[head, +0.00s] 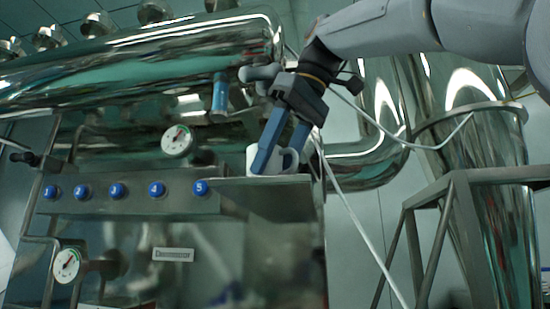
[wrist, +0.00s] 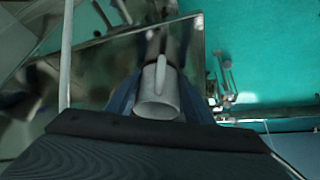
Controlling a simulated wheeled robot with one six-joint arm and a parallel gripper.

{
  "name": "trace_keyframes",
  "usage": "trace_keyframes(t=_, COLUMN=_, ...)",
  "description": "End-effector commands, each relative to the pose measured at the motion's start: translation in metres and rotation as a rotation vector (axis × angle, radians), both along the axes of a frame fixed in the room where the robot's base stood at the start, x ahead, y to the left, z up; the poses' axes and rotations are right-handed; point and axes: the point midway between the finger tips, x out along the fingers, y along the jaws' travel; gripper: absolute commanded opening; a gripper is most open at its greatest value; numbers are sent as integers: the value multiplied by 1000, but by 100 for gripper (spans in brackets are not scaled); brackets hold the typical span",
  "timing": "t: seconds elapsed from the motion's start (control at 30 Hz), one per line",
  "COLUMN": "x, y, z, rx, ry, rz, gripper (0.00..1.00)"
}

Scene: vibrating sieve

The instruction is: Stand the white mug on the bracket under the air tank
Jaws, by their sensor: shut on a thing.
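The white mug (head: 288,160) is at the right part of the metal bracket (head: 268,196) under the shiny horizontal air tank (head: 150,62) in the head view. It looks upright, with its base at or very near the bracket's surface; I cannot tell for sure whether it touches. My gripper (head: 268,160) reaches down from the upper right and is shut on the mug, its blue fingers hiding part of it.
A row of blue numbered buttons (head: 157,189) runs left of the bracket. A pressure gauge (head: 177,140) and a blue-ended fitting (head: 220,95) hang close by on the left. A bent steel pipe (head: 365,165) and a metal frame (head: 450,190) stand to the right.

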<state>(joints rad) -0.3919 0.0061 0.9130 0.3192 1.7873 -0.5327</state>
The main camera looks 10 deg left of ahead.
Motion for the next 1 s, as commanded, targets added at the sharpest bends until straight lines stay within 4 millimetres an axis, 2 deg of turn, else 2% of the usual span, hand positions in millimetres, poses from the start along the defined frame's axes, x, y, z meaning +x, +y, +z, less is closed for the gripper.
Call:
trace_keyframes(t=0.27, x=0, y=0, z=-4, rx=0, ry=0, rz=0, gripper=25)
trace_keyframes(t=0.3, x=0, y=0, z=-4, rx=0, ry=0, rz=0, gripper=52)
trace_keyframes(t=0.4, x=0, y=0, z=-3, rx=0, ry=0, rz=0, gripper=67)
trace_keyframes(t=0.73, x=0, y=0, z=-1, rx=0, ry=0, rz=0, gripper=67)
trace_keyframes(t=1.0, x=-4, y=-10, z=19, rx=1, ry=-1, rz=-1, gripper=67)
